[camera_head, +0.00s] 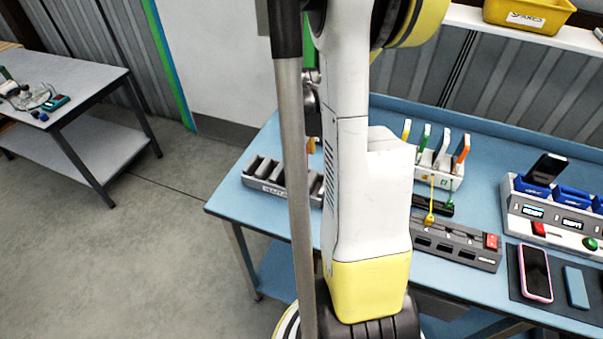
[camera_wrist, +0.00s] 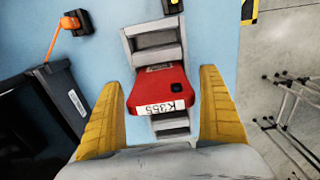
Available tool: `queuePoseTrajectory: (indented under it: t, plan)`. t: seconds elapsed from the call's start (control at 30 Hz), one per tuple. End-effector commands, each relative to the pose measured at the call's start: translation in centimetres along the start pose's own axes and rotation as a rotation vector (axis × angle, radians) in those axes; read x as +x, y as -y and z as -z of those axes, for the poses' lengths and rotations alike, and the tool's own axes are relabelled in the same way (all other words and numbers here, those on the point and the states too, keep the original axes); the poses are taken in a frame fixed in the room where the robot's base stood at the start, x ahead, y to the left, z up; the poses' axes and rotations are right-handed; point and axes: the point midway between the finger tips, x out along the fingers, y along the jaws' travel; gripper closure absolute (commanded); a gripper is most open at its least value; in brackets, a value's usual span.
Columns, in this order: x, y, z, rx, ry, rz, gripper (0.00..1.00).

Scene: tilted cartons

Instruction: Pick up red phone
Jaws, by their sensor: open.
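The red phone (camera_wrist: 160,88) shows in the wrist view with a white "K355" label along its near edge and a dark camera patch at one corner. It sits in a grey slotted rack (camera_wrist: 152,40). My gripper (camera_wrist: 161,78) is open, with one yellow finger on each side of the phone and a gap visible at both sides. In the head view the grey rack (camera_head: 263,182) is partly covered by my arm, and the red phone and the fingers cannot be made out there.
The blue table also holds a white rack (camera_head: 441,174) with upright coloured items, a grey slotted block (camera_head: 455,246), a console (camera_head: 556,214) and a pink-edged phone (camera_head: 535,272) on a dark mat. A yellow bin (camera_head: 530,15) stands on a shelf behind.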

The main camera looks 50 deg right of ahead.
Motion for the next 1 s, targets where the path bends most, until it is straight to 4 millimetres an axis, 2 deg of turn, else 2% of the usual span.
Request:
queuePoseTrajectory:
  t: [0.07,0.27,0.37,0.43,0.47,0.77,0.87,1.0]
  plan:
    - [0.6,0.0,0.0,0.0,0.0,0.0,0.1]
    - [0.5,0.0,0.0,0.0,0.0,0.0,0.1]
    - [0.5,0.0,0.0,0.0,0.0,0.0,0.37]
    - [0.5,0.0,0.0,0.0,0.0,0.0,0.58]
    - [0.5,0.0,0.0,0.0,0.0,0.0,0.63]
    - [0.3,0.0,0.0,0.0,0.0,0.0,0.63]
    - [-0.9,0.0,0.0,0.0,0.0,0.0,0.63]
    - [-3.9,0.0,0.0,0.0,0.0,0.0,0.63]
